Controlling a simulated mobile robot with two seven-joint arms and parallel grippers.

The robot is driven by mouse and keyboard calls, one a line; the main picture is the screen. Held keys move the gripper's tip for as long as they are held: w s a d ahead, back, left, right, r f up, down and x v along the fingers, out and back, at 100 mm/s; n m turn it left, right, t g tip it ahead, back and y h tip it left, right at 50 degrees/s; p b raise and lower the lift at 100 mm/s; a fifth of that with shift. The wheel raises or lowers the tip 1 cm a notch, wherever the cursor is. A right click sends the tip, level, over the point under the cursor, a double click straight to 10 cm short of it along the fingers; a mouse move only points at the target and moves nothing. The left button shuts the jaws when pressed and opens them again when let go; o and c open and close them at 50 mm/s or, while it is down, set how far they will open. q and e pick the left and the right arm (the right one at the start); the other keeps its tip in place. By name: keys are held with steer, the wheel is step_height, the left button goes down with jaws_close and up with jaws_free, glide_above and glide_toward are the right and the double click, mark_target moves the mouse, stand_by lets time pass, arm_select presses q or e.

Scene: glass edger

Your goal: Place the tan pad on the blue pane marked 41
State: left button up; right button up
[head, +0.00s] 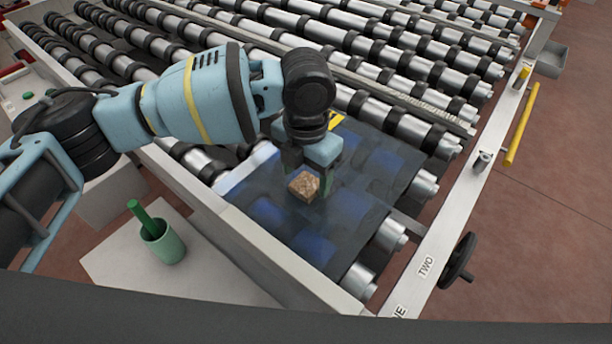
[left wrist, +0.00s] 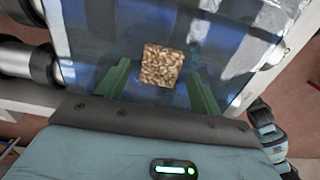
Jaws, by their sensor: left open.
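The tan pad (head: 303,185) is a small speckled block. It lies on the blue pane (head: 345,238), a see-through sheet resting on the rollers; a yellow label (head: 336,121) shows at its far side, its writing unreadable. My left gripper (head: 308,180) is right at the pad, over the pane. In the left wrist view the pad (left wrist: 162,66) sits between the two green fingers (left wrist: 160,86), with a gap on each side, so the gripper is open around it. The pane (left wrist: 215,70) fills the view behind it. My right gripper is not in view.
Rows of rollers (head: 380,75) with black rings stretch behind the pane. A white rail (head: 462,225) with a black handwheel (head: 458,262) runs along the right. A green cup (head: 163,243) with a green stick stands on a white surface at lower left.

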mark_target(306, 184)
arm_select(q)
step_height(306, 184, up, 11)
steer(key=shift+f, duration=0.15)
stand_by(0.6)
